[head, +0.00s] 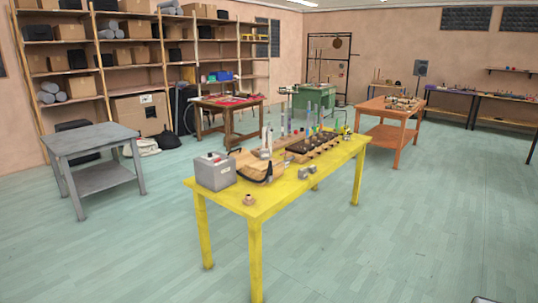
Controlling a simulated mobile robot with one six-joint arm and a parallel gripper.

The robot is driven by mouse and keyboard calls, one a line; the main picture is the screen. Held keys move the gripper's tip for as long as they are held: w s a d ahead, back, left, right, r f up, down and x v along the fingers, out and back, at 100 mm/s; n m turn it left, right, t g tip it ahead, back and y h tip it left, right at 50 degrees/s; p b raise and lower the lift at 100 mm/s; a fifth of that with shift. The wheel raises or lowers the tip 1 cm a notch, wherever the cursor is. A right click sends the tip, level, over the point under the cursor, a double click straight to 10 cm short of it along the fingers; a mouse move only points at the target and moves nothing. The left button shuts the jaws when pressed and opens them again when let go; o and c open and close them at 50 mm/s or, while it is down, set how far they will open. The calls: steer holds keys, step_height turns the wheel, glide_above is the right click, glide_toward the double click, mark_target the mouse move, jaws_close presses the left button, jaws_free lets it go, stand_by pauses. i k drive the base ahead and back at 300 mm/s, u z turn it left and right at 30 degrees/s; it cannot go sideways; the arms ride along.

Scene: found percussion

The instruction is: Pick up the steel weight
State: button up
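A small grey metal piece (308,171) lies on the yellow table (268,205), near its front edge. It looks like the steel weight, but it is too small in the picture to be certain. A small brownish, round piece (249,200) sits by itself near the table's front left corner. My gripper is not in view, and nothing is seen touching the grey piece.
On the yellow table stand a grey box (214,172), a wooden block (257,166) and racks with upright tubes. A grey table (95,140) is at left, an orange one (388,112) behind right. Open floor (420,220) lies in front and right.

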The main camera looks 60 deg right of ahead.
mark_target(264, 153)
steer(key=z, duration=0.55)
steer(key=i, duration=0.65)
steer(key=z, duration=0.6)
steer(key=i, duration=0.75)
steer(key=z, duration=0.3)
